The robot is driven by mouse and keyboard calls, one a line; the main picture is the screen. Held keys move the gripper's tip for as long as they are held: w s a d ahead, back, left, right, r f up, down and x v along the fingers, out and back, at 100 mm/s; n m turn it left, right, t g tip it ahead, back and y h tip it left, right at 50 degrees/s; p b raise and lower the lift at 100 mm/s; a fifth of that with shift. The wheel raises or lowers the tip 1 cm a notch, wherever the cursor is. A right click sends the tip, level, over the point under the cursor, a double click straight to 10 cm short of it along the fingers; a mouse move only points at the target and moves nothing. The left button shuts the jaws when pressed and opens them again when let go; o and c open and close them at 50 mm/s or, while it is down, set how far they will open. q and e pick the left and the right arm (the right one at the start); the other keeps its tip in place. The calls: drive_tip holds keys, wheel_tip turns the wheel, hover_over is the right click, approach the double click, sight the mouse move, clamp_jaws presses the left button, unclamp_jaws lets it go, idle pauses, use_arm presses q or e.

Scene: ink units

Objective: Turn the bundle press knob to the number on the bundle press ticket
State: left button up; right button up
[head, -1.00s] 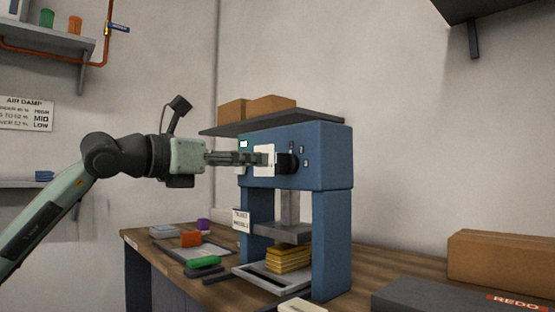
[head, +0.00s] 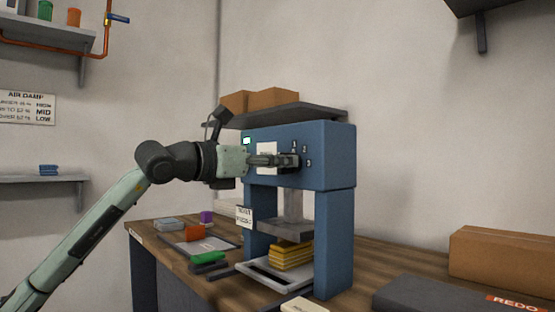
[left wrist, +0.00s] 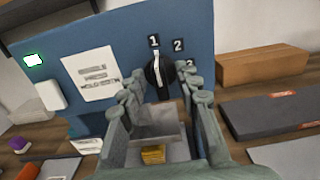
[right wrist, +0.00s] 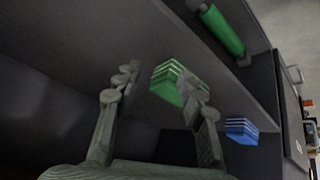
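The blue bundle press (head: 335,160) stands on the wooden bench with yellow bundles (head: 292,255) under its plate. Its black knob (left wrist: 160,78) has a pale mark toward the 1; numbers 1, 2 and 3 sit around it. My left gripper (head: 296,162) is at the press face; in the left wrist view (left wrist: 166,82) its fingers are apart on both sides of the knob, and contact is unclear. A white ticket (head: 244,216) hangs at the press's left leg, its print too small to read. My right gripper (right wrist: 160,92) is open, away from the press.
A white notice (left wrist: 92,74) is on the press face beside the knob. A shelf with cardboard boxes (head: 273,98) is behind the press top. A green bundle (right wrist: 172,82) shows beyond my right fingers. A brown box (head: 505,258) lies at bench right.

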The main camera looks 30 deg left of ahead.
use_arm(q)
clamp_jaws()
